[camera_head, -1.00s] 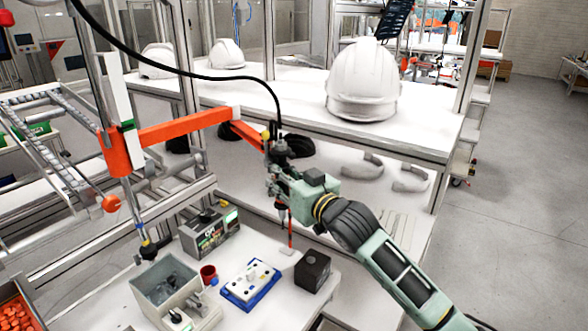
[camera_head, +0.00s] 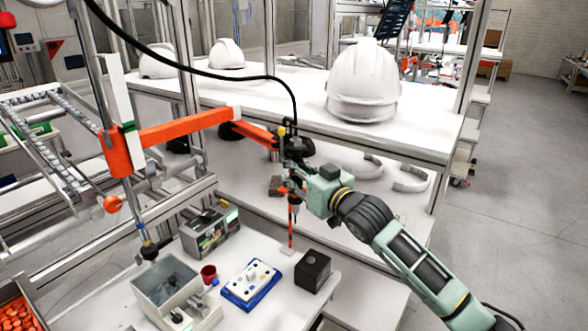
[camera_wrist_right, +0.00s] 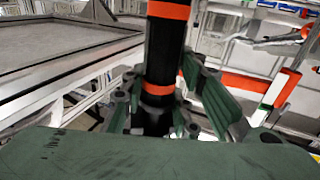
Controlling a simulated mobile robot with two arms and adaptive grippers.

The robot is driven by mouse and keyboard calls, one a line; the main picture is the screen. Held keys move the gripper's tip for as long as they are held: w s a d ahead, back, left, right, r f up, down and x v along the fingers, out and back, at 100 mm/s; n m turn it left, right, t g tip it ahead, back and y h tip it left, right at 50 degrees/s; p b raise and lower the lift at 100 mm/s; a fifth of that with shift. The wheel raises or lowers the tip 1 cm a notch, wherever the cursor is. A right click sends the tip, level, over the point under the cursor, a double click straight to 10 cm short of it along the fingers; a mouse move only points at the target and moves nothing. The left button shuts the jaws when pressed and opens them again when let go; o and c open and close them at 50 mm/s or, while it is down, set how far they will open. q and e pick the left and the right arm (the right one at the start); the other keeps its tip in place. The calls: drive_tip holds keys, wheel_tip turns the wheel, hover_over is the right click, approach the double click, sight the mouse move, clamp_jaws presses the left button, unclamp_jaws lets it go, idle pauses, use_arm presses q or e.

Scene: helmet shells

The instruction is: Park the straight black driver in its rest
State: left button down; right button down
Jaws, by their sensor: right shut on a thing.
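The straight black driver (camera_head: 297,150) hangs upright below the end of the orange jointed arm (camera_head: 185,127), with a black cable looping from its top. My right gripper (camera_head: 289,189) is shut around its body. In the right wrist view the driver's black barrel with orange bands (camera_wrist_right: 162,50) stands between the fingers. The driver's lower end is above the bench, near a thin red post (camera_head: 291,229) on a small white foot. I cannot tell from the frames whether this post is the rest. My left gripper is not in view.
The bench holds a blue tray with a white plate (camera_head: 250,283), a black box (camera_head: 313,271), a red cup (camera_head: 209,274), a grey bin (camera_head: 165,287) and a grey device (camera_head: 210,233). A white helmet (camera_head: 363,82) stands on the shelf behind.

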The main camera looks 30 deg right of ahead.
drive_tip(key=w+d, duration=0.3)
drive_tip(key=w, duration=0.2)
drive_tip(key=shift+w, duration=0.35)
drive_tip(key=shift+d, duration=0.1)
drive_tip(key=c, duration=1.3)
unclamp_jaws()
drive_tip(key=shift+o, duration=0.9)
drive_tip(key=shift+f, duration=0.2)
drive_tip(key=o, duration=0.6)
drive_tip(key=shift+r, duration=0.1)
drive_tip(key=shift+c, duration=0.2)
